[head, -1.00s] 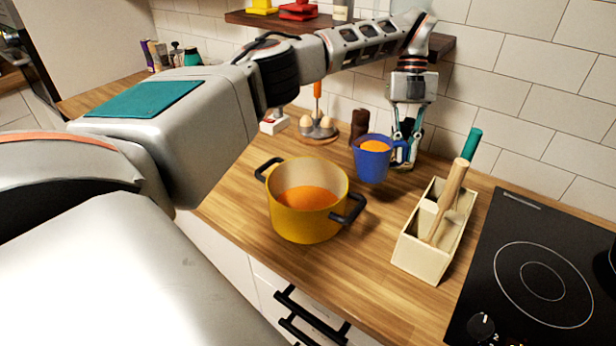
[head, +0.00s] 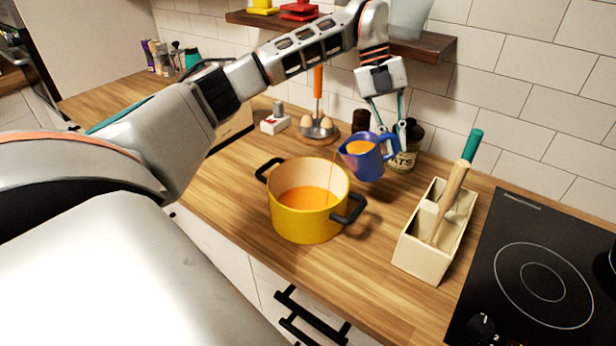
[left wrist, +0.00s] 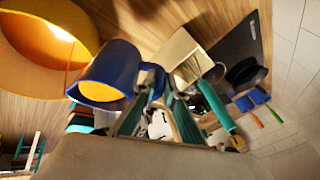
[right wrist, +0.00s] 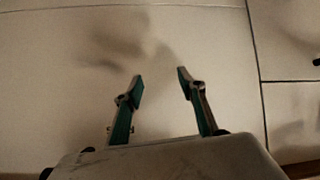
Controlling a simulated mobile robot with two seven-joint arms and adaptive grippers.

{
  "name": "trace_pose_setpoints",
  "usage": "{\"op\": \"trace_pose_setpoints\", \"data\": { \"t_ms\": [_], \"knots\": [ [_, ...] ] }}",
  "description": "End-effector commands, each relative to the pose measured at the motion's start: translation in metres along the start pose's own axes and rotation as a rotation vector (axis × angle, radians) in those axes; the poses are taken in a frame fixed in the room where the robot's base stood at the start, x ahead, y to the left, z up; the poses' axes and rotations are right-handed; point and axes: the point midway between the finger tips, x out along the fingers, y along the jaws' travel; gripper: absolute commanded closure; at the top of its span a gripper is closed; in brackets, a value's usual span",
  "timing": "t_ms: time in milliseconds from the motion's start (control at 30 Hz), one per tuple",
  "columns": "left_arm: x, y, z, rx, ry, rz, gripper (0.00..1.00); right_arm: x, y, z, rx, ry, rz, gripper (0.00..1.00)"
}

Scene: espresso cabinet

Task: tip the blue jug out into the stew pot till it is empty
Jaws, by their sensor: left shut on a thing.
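The blue jug (head: 368,165) is tilted to the left above the counter, beside the back right rim of the yellow stew pot (head: 308,222). Orange liquid shows inside the jug, and a thin stream runs from its lip into the pot. The pot holds orange liquid too. My left gripper (head: 393,138) is shut on the jug's handle, on its right side. The left wrist view shows the jug (left wrist: 112,68) and the pot (left wrist: 88,22) beyond it. My right gripper (right wrist: 160,88) is open and empty in the right wrist view, before a pale surface.
A cream utensil box (head: 422,250) stands right of the pot, with a black cooktop (head: 540,270) beyond. A dark jar (head: 408,150) is just behind the jug. An egg holder (head: 318,130) stands behind the pot. A wooden shelf (head: 430,48) is close to my left arm.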

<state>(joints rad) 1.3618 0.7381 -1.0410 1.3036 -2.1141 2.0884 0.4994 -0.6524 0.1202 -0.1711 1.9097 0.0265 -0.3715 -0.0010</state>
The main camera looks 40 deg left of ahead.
Motion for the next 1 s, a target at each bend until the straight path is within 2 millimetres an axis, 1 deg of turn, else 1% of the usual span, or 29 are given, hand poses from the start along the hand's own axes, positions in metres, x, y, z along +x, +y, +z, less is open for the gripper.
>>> {"op": "trace_pose_setpoints", "data": {
  "t_ms": [233, 533, 867, 1000],
  "knots": [
    [-0.009, 0.007, -0.005, 0.026, -0.013, -0.066, 1.00, 0.000, 0.000, 0.001, 0.000, -0.001, 0.000, 0.60],
    [-0.030, 0.018, -0.017, 0.079, -0.041, -0.193, 1.00, 0.000, -0.001, 0.001, 0.000, -0.002, -0.001, 0.60],
    [-0.041, 0.025, -0.022, 0.105, -0.055, -0.258, 1.00, -0.001, -0.001, 0.001, 0.001, -0.003, -0.002, 0.60],
    [-0.041, 0.027, -0.023, 0.117, -0.059, -0.286, 1.00, -0.001, -0.002, 0.002, 0.001, -0.003, -0.002, 0.60]
  ]
}}
